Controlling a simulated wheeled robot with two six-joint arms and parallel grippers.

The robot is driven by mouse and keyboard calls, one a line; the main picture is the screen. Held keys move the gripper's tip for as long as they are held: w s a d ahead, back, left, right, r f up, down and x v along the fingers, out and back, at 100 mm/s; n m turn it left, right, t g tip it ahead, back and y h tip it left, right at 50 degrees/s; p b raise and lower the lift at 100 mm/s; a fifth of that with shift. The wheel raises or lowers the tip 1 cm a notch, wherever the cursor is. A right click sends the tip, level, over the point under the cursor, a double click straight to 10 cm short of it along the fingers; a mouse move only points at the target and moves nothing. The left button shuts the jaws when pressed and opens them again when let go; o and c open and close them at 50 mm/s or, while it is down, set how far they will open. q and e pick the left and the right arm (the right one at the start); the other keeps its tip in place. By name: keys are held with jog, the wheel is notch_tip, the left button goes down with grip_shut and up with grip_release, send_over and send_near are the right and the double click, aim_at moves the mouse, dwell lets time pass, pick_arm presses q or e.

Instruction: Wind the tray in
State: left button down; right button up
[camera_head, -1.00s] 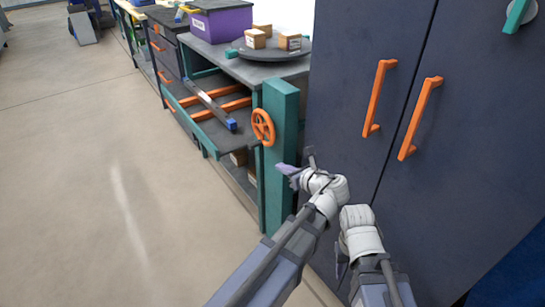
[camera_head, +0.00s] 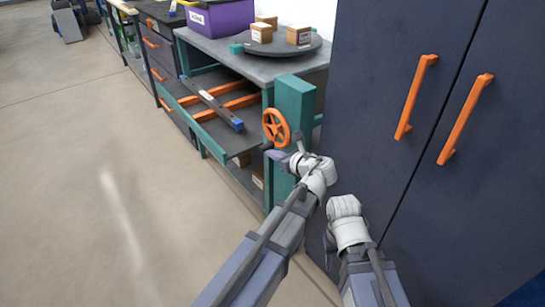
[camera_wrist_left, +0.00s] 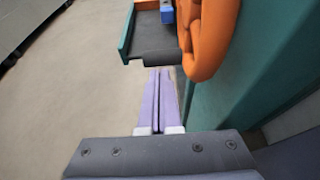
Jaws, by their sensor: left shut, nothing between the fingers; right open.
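The tray (camera_head: 208,127) is a dark sliding shelf with a teal edge and orange rails, sticking out from the bench. It also shows in the left wrist view (camera_wrist_left: 126,38). An orange handwheel (camera_head: 276,127) is mounted by a teal post (camera_head: 295,98); it also shows in the left wrist view (camera_wrist_left: 212,40). My left gripper (camera_head: 278,155) is just below the wheel, shut and empty. Its fingertips (camera_wrist_left: 158,72) appear apart from the rim. My right gripper (camera_head: 330,236) is low by the cabinet, mostly hidden by its wrist.
A turntable (camera_head: 276,46) with boxes and a purple bin (camera_head: 222,18) stand on the bench. A tall dark cabinet (camera_head: 385,60) with orange handles is close on the right. Floor at left is clear.

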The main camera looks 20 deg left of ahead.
pick_arm(q)
jog(key=shift+w+a, duration=0.55)
jog(key=shift+a, duration=0.2)
jog(key=shift+f, duration=0.15)
